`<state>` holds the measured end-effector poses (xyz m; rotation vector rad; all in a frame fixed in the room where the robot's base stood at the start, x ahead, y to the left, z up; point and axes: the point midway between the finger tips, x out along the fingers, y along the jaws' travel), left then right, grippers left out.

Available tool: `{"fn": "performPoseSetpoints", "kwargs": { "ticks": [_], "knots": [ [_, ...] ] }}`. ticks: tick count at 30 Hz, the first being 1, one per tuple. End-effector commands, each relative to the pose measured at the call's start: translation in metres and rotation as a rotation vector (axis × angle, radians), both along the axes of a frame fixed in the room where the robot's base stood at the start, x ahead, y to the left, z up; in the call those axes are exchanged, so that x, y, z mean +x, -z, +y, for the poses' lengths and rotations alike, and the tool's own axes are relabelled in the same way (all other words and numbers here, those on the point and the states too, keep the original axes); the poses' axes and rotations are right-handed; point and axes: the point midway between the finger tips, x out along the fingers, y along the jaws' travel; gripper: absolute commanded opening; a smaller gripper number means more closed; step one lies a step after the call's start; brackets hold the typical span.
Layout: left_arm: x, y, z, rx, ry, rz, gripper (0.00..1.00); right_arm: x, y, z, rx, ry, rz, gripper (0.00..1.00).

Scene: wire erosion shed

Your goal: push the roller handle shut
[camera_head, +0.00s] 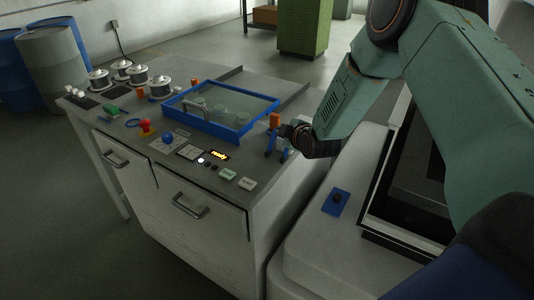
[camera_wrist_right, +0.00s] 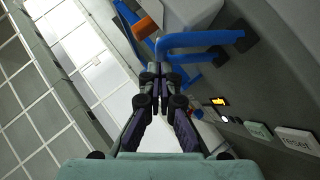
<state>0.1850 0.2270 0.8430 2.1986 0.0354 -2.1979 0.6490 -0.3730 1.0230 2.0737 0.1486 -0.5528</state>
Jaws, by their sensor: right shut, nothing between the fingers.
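A blue lever-like part with an orange block (camera_head: 275,120) at its top stands at the right end of the grey bench top; I take it for the roller handle. In the right wrist view its blue bars (camera_wrist_right: 200,39) and orange block (camera_wrist_right: 145,27) show close ahead. My right gripper (camera_wrist_right: 157,72) is shut and empty, its fingertips close to the blue bars; whether they touch I cannot tell. In the head view my right gripper (camera_head: 288,137) is just right of the blue part and partly overlaps it. My left gripper is not in view.
A blue-framed glass lid (camera_head: 245,127) covers the bench's middle. Several spools (camera_head: 161,87), a red knob (camera_head: 145,126) and a lit yellow display (camera_head: 219,155) with label plates are to the left and front. Drums (camera_head: 52,68) and a green cabinet (camera_head: 304,27) stand behind.

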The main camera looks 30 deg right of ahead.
Motion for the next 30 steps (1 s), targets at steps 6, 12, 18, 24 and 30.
{"fn": "performPoseSetpoints", "kwargs": {
  "ticks": [6, 12, 18, 24, 30],
  "knots": [
    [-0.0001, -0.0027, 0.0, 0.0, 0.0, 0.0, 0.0, 0.0023, 0.0007, -0.004, -0.001, 0.0, -0.001, 0.0],
    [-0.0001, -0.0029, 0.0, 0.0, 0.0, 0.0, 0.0, 0.0029, 0.0012, -0.005, -0.002, 0.0, -0.002, 0.0],
    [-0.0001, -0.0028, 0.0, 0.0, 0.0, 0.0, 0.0, 0.0029, 0.0012, -0.005, -0.002, 0.001, -0.002, 0.0],
    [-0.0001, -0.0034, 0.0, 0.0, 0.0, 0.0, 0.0, 0.0031, 0.0004, -0.0048, -0.002, 0.001, -0.002, 0.0],
    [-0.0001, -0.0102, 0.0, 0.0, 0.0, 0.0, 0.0, 0.0049, -0.0079, -0.0012, -0.004, -0.002, -0.002, 0.0]
  ]
}}
